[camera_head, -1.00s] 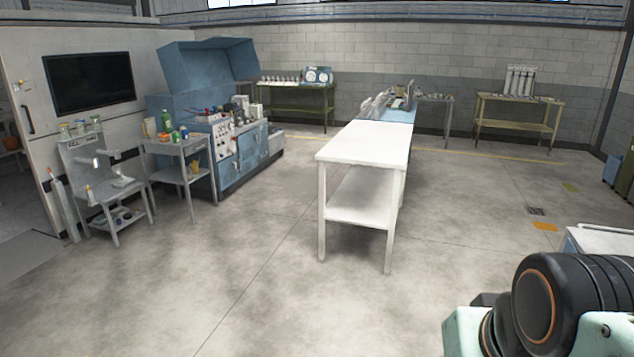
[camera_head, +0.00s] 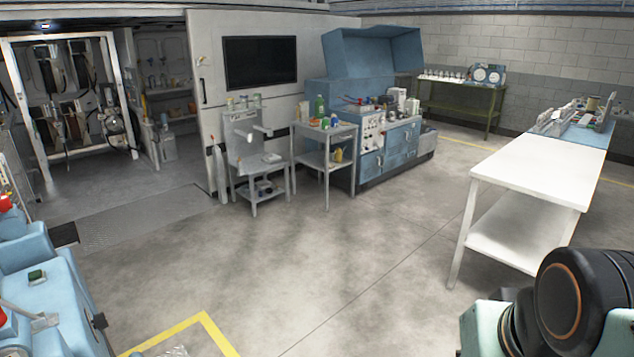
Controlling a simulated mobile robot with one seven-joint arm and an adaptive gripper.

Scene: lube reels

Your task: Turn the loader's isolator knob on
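Part of a blue machine (camera_head: 40,285) shows at the left edge of the head view; I cannot tell if it is the loader. It carries a red part (camera_head: 6,203) near its top, cut by the frame edge, and a small green part (camera_head: 36,275). I cannot tell whether any of these is the isolator knob, or how a knob is set. My gripper is out of view; only a black and pale green part of my arm shows at the bottom right.
A white table (camera_head: 540,175) stands at the right. A grey cart (camera_head: 325,150) and a blue workbench (camera_head: 390,150) stand mid-back. An open bay with reels (camera_head: 75,90) lies at the back left. Yellow floor tape (camera_head: 215,330) runs in front. The middle floor is clear.

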